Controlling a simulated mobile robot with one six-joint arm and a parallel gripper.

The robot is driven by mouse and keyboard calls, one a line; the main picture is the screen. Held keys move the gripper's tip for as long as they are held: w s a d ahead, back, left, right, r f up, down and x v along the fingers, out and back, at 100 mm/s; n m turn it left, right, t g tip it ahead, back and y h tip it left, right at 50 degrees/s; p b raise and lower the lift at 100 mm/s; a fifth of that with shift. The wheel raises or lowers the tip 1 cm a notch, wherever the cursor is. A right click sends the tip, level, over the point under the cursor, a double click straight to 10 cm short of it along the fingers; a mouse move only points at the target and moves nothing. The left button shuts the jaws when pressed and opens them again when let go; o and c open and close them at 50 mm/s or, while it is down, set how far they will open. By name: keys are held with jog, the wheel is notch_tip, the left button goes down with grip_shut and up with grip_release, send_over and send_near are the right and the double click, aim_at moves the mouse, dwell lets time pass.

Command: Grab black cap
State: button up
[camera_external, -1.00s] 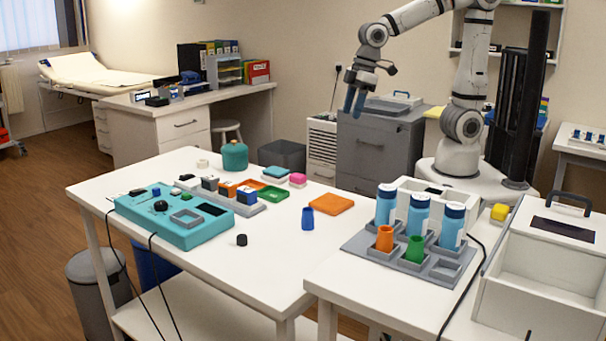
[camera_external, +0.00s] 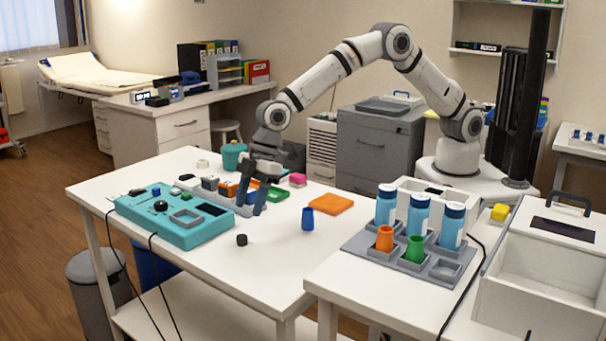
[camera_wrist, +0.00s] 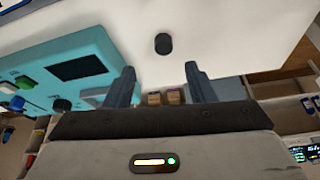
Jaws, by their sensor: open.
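The small black cap (camera_external: 241,240) stands on the white table near its front edge, to the right of the teal device. It also shows in the wrist view (camera_wrist: 163,43), ahead of and between the two fingers. My gripper (camera_external: 251,203) is above the table, behind the cap and a little to its right in the external view, with its fingers pointing down. In the wrist view my gripper (camera_wrist: 160,78) has its fingers wide apart with nothing between them. The gripper and the cap are apart.
The teal device (camera_external: 180,232) lies left of the cap, with a grey tray of small blocks behind it. A blue cup (camera_external: 307,219) stands to the right, and an orange square (camera_external: 331,204) lies beyond it. The table around the cap is clear.

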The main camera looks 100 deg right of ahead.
aim_at(242, 236)
jog(key=x, duration=0.2)
jog(key=p+x, duration=0.1)
jog(key=x, duration=0.4)
jog(key=shift+a+f+p, duration=0.3)
jog(key=shift+a+p, duration=0.05)
jog(key=shift+a, duration=0.05)
jog(key=c, duration=1.1)
